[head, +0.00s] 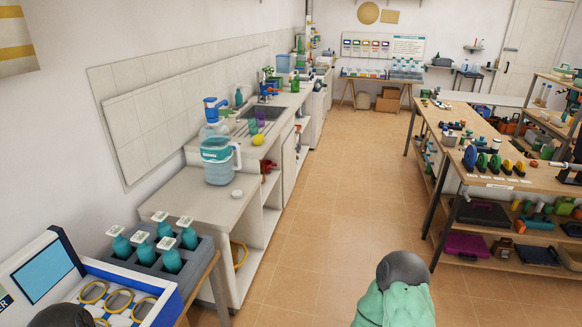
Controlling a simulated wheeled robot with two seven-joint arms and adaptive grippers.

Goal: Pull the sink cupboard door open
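The sink (259,113) is set in the pale counter along the left wall. Below it, a pale front panel (289,160) faces the aisle at a steep angle; it looks like the sink cupboard door and appears shut. Its handle is too small to make out. Neither of my grippers shows in view. Only a grey and green part of my own arm is at the bottom right of centre, and a dark rounded part is at the bottom left. Both are well apart from the cupboard.
A large water jug (218,160) and a yellow ball (257,139) stand on the counter. Open shelves (269,192) sit beside the door panel. A grey crate of teal bottles (196,268) is near left. The tiled aisle (335,170) is clear; a workbench (462,129) bounds it on the right.

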